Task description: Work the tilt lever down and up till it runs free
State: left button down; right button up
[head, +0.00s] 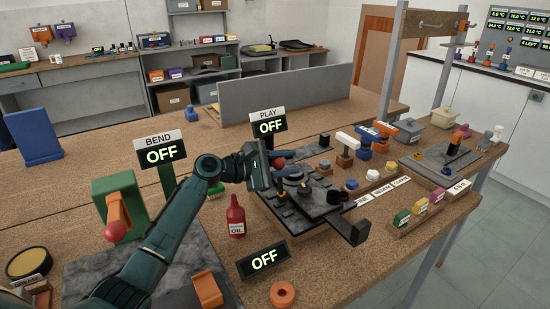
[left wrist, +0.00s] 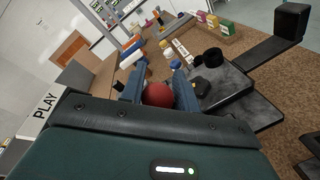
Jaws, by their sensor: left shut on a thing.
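The dark chair mechanism (head: 318,207) lies on the bench with black-ended arms sticking out, one toward the front right. My left gripper (head: 279,161) reaches over its left side and is shut on a red ball knob, which I take to be the tilt lever's end. In the left wrist view the red knob (left wrist: 158,94) sits between the two blue fingers. The lever's shaft is mostly hidden by the gripper. A sign marked PLAY (head: 268,122) behind it reads OFF. My right gripper is not in view.
A red oil bottle (head: 236,217) stands close under my left arm. A low OFF display (head: 262,261) and an orange ring (head: 282,294) lie in front. A green block with an orange lever (head: 118,208) and the BEND sign (head: 165,152) stand left. Coloured parts crowd the right.

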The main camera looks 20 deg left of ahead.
pick_arm(q)
jog(key=shift+s+d+f+m+y, duration=0.3)
jog(key=shift+s+d+f+m, duration=0.15)
jog(key=shift+m, duration=0.35)
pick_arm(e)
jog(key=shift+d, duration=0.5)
pick_arm(q)
jog(key=shift+s, duration=0.1)
jog(key=c, duration=1.2)
grip_release()
jog(key=shift+o, duration=1)
jog(key=shift+r+p, duration=0.25)
jog(key=shift+p, duration=0.05)
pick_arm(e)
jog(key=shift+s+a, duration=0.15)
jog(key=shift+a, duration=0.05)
pick_arm(q)
jog(key=shift+r, duration=0.1)
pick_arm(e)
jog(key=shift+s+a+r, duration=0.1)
